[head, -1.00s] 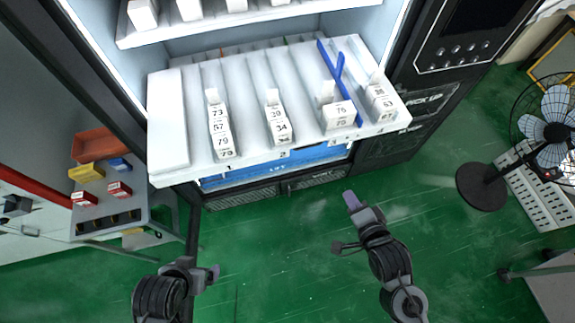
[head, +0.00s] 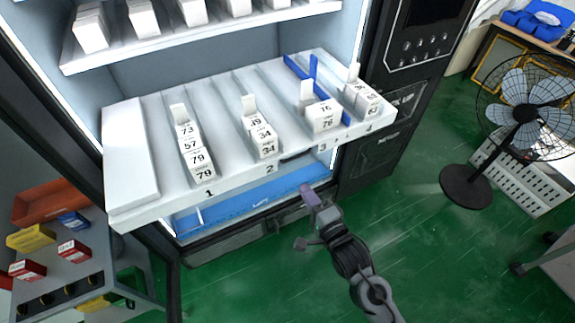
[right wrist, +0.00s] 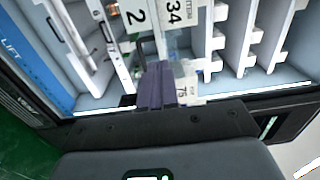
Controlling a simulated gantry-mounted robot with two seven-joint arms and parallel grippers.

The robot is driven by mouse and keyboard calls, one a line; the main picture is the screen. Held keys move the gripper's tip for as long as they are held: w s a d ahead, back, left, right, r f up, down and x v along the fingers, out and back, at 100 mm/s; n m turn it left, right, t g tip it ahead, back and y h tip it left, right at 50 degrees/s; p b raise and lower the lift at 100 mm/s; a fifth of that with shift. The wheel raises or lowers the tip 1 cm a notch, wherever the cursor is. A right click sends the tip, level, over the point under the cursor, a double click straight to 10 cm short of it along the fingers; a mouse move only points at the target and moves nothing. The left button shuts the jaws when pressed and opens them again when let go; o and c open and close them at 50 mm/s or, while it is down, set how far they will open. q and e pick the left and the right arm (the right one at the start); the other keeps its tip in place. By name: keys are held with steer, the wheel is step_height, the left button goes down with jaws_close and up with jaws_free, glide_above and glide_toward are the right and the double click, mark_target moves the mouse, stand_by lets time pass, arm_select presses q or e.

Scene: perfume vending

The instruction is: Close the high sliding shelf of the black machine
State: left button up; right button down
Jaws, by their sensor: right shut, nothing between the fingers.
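The black machine (head: 382,135) stands open. Its white sliding shelf (head: 132,150), with numbered lanes 1 to 4 and several white boxes, sticks out of the front. My right gripper (head: 308,192) is shut and empty, just below and in front of the shelf's front edge near lane 3; I cannot tell whether it touches it. In the right wrist view its purple fingers (right wrist: 158,88) appear close together, overlapping the shelf's front and a white box (right wrist: 189,88). My left gripper is out of view.
Another white shelf (head: 215,33) with boxes sits further inside the machine. A blue lift panel (head: 265,200) lies below the protruding shelf. A side cart with bins (head: 40,238) is at the lower left. A fan (head: 522,112) stands right; green floor (head: 440,250) is free.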

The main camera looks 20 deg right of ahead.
mark_target(283, 157)
steer(key=w, duration=0.3)
steer(key=w+a, duration=0.1)
steer(key=w, duration=0.3)
steer(key=w+a, duration=0.1)
steer(key=w, duration=0.3)
